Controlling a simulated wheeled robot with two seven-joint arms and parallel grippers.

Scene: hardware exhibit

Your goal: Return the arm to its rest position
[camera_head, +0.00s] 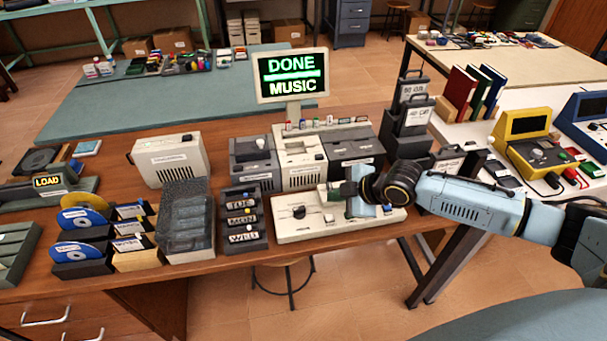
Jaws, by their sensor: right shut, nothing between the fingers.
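My right arm (468,200), light blue with black joints, reaches in from the right edge over the wooden bench. My right gripper (355,198) is at the right part of a cream control panel (305,228) with a dark knob on its left part. The gripper is shut and holds nothing. I cannot tell whether it touches the panel. It hides some of the panel's right side. My left gripper is not in view.
A screen (291,76) reading "DONE MUSIC" stands behind cream and grey machines (301,162). Left of the panel are a TUE/MON/WED rack (243,222), a clear-covered box (186,232) and blue discs (82,220). Dark labelled cases (408,118) stand behind my arm.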

